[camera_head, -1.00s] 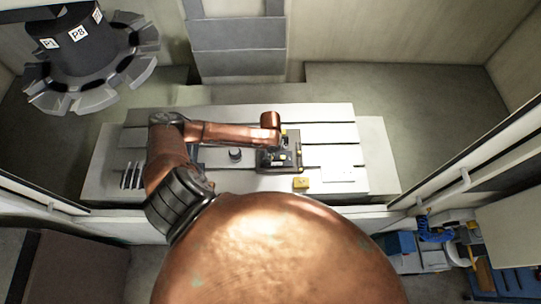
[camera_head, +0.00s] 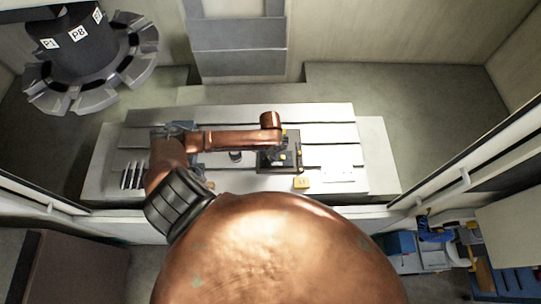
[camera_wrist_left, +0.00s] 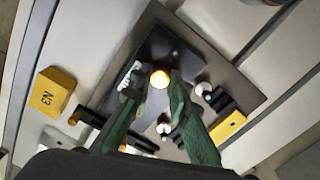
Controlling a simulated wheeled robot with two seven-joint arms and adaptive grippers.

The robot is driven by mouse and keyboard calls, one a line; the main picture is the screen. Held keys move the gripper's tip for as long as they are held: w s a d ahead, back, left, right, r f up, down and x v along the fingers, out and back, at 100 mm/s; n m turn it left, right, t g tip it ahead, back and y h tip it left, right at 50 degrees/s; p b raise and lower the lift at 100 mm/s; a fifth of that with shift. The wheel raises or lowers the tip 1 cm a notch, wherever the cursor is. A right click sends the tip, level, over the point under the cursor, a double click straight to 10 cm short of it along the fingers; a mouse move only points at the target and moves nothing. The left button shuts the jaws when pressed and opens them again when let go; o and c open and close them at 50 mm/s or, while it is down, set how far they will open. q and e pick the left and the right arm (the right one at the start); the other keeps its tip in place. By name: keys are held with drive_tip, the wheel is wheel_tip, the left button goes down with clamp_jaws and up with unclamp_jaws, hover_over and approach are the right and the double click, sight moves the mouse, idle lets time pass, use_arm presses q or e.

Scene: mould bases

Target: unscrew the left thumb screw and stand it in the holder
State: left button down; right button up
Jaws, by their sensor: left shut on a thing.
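A dark mould base (camera_head: 266,163) lies on the slotted table; it also shows in the wrist view (camera_wrist_left: 190,62). My left gripper (camera_head: 284,150) is over it. A yellow block marked N3 (camera_wrist_left: 52,92) stands beside the base; a yellow block also shows in the head view (camera_head: 302,183). I cannot make out which piece is the holder. My right gripper is not in view.
Silver-headed pins (camera_wrist_left: 203,88) and black bars stand close to the fingers. Another yellow piece (camera_wrist_left: 228,128) is at the right. A dark cylinder (camera_head: 236,156) stands left of the base. A tool carousel (camera_head: 90,60) hangs at the upper left.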

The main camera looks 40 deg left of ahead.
use_arm(q)
drive_tip(key=n, duration=0.6)
drive_tip(key=shift+w+a+r, duration=0.1)
drive_tip(key=shift+w+r, duration=0.05)
drive_tip(key=shift+w, duration=0.05)
drive_tip(key=n, duration=0.2)
drive_tip(key=shift+n, duration=0.4)
drive_tip(key=shift+r, duration=0.1)
drive_tip(key=n, duration=0.3)
drive_tip(key=shift+n, duration=0.4)
drive_tip(key=c, duration=2.1)
unclamp_jaws()
drive_tip(key=o, duration=0.4)
drive_tip(key=shift+s, duration=0.15)
drive_tip(key=shift+c, duration=0.2)
